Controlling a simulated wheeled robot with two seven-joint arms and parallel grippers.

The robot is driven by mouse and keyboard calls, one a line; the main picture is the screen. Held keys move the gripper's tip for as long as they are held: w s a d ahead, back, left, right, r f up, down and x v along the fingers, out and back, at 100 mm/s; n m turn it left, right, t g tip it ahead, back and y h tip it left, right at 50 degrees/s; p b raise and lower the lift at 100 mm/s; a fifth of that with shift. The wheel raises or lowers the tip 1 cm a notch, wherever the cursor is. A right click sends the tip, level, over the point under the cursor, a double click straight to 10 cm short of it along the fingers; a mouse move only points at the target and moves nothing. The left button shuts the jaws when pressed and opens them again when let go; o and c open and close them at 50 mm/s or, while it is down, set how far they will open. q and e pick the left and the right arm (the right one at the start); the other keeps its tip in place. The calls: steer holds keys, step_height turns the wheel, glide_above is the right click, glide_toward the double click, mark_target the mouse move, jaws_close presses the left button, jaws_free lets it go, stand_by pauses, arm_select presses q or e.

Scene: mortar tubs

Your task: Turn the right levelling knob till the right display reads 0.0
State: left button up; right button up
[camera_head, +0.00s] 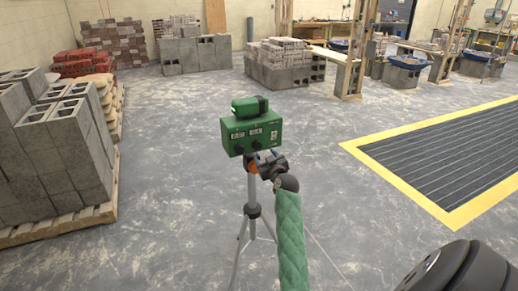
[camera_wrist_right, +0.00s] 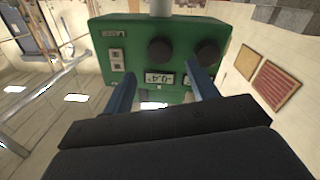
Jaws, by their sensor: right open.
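The green levelling instrument (camera_head: 262,138) stands on a tripod (camera_head: 253,210). Its two dark knobs face me. In the right wrist view, which is upside down, the right knob (camera_wrist_right: 160,50) and the left knob (camera_wrist_right: 207,53) both show. The right display (camera_wrist_right: 161,78) seems to read 0.4; its sign is not clear. The left display is partly hidden by a finger. In the head view the right gripper (camera_head: 266,163) is small and dark. My left gripper is out of view.
Grey blocks on a pallet (camera_head: 60,225) stand at the left. A yellow-edged floor grate (camera_head: 450,160) lies at the right. Brick and block stacks (camera_head: 285,68) stand at the back. The floor around the tripod is clear.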

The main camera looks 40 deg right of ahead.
mark_target(258, 147)
steer(key=p+x, duration=0.2)
steer(key=x, duration=0.3)
steer(key=shift+w+d+r, duration=0.1)
steer(key=shift+w+d, duration=0.05)
steer(key=shift+w, duration=0.15)
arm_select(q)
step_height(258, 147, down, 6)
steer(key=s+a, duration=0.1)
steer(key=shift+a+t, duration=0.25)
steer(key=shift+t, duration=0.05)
arm_select(e)
steer(key=shift+w+d, duration=0.15)
steer(key=shift+w, duration=0.5)
steer(key=shift+c, duration=0.2)
steer(key=c, duration=0.9)
